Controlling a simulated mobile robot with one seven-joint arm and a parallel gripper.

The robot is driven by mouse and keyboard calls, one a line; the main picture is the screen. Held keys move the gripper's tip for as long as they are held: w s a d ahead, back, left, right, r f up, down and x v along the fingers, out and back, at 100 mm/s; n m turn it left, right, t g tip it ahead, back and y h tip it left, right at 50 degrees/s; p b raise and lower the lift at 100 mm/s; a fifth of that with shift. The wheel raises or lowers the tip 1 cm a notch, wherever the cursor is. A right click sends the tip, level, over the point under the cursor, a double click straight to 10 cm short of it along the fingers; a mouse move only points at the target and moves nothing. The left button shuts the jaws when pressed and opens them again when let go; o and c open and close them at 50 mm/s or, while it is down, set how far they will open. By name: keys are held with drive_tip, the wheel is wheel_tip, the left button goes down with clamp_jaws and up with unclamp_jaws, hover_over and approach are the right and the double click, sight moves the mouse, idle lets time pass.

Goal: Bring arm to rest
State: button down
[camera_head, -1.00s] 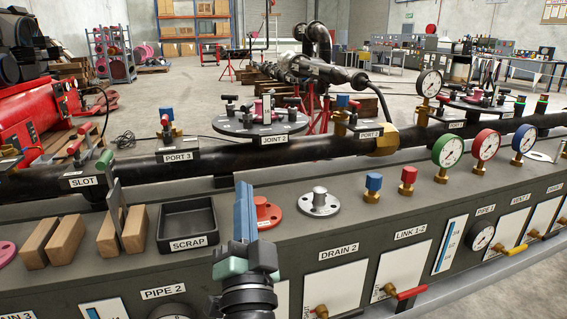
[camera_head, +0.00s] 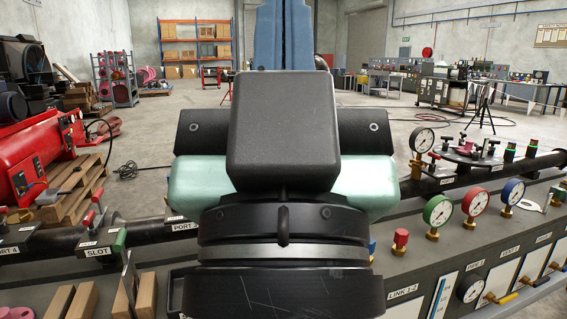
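My gripper (camera_head: 284,35) rises upright in the middle of the head view, close to the camera. Its blue fingers lie side by side and look shut, with nothing seen between them. The fingertips run past the top edge of the view. The dark gripper body and my wrist hide the middle of the bench, including the JOINT 2 area and most of the SCRAP tray.
The bench carries a black pipe (camera_head: 520,170), a green-rimmed gauge (camera_head: 437,211), a red gauge (camera_head: 475,202), a blue gauge (camera_head: 513,192) and a red-capped fitting (camera_head: 400,238). Wooden blocks (camera_head: 80,300) stand at lower left. Open floor lies behind the bench.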

wheel_tip(320, 180, up, 24)
drive_tip(key=p, duration=2.2)
drive_tip(key=shift+r, duration=0.2)
